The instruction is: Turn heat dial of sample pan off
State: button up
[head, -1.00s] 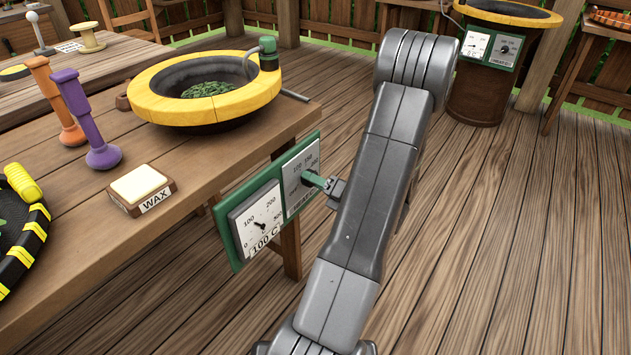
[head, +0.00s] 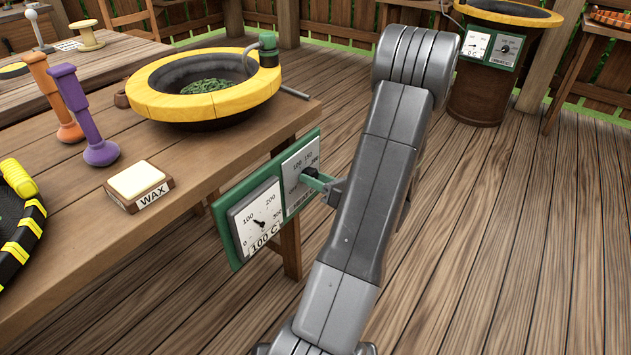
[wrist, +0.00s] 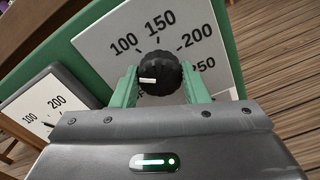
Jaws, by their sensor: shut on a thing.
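The heat dial is a black round knob (wrist: 160,74) with a white mark, on a white scale plate (wrist: 205,28) reading 100, 150, 200 and 250 in the wrist view. The white mark points toward the left of the picture. The green fingers of my gripper (wrist: 158,84) stand on both sides of the knob and are shut on it. In the head view my gripper (head: 318,182) reaches the green panel (head: 228,232) at the table's edge. The gauge (head: 262,212) beside the dial reads 100 C. The yellow-rimmed pan (head: 160,107) with green leaves stands on the table above.
A wax block (head: 138,186), a purple tool (head: 88,120) and an orange tool (head: 56,98) stand on the table (head: 190,180). A black-yellow ring lies at the left edge. A second pan (head: 510,12) stands at back right. The deck floor (head: 530,240) on the right is clear.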

jog(key=shift+f+n+b, duration=0.15)
jog(key=shift+n+b, duration=4.15)
jog(key=shift+n, duration=2.7)
jog(key=o, duration=1)
jog(key=shift+c, duration=0.2)
jog(key=shift+d, duration=0.1)
jog(key=p+v, duration=0.3)
jog(key=v, duration=1)
jog(key=shift+s+d, duration=0.25)
jog(key=shift+d, duration=0.05)
jog(key=shift+a, duration=0.1)
